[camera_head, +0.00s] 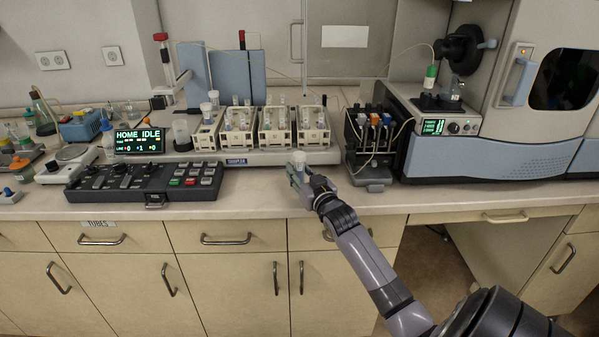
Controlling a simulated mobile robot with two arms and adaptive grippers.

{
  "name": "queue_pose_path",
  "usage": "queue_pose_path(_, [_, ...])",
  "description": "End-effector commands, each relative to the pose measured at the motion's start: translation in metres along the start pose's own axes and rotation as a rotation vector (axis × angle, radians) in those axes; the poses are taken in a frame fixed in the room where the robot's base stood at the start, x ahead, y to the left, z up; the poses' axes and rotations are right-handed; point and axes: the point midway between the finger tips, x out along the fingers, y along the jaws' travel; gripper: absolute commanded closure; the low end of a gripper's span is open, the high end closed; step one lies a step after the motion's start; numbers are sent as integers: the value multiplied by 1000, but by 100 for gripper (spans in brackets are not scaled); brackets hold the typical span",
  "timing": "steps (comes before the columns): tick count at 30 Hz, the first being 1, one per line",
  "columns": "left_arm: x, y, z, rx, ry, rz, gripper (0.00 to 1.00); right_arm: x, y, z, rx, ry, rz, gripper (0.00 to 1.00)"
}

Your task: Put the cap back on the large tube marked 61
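My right gripper (301,176) is at the front edge of the bench, below the third rack. A small pale, round-topped piece (298,158) shows at its fingertips; it looks like a white cap, but I cannot tell whether the fingers are closed on it. Two pale cap-like tops (213,96) stand one behind the other at the left end of the racks. The racks (282,139) hold several tubes, which are small in view. I cannot read a 61 on any tube. My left gripper is not in view.
A black control panel (145,181) and a display reading HOME IDLE (139,139) stand to the left. A dark pump unit with coloured parts (371,143) and the large spectrometer (490,150) stand to the right. The bench's front strip (255,195) is clear.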

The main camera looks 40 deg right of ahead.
Motion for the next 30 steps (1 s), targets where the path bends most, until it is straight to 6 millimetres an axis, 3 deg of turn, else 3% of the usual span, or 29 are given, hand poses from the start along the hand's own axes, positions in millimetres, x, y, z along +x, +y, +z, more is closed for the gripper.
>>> queue_pose_path(4, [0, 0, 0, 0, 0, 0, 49, 0, 0, 0, 0, 0, 0, 59])
queue_pose_path(16, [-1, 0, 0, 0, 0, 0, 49, -3, 0, -3, 0, -1, 0, 59])
queue_pose_path(20, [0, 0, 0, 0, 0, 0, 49, -20, -1, -2, 1, -1, -1, 59])
queue_pose_path(30, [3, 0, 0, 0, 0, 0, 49, -90, 0, -2, 1, -2, 0, 59])
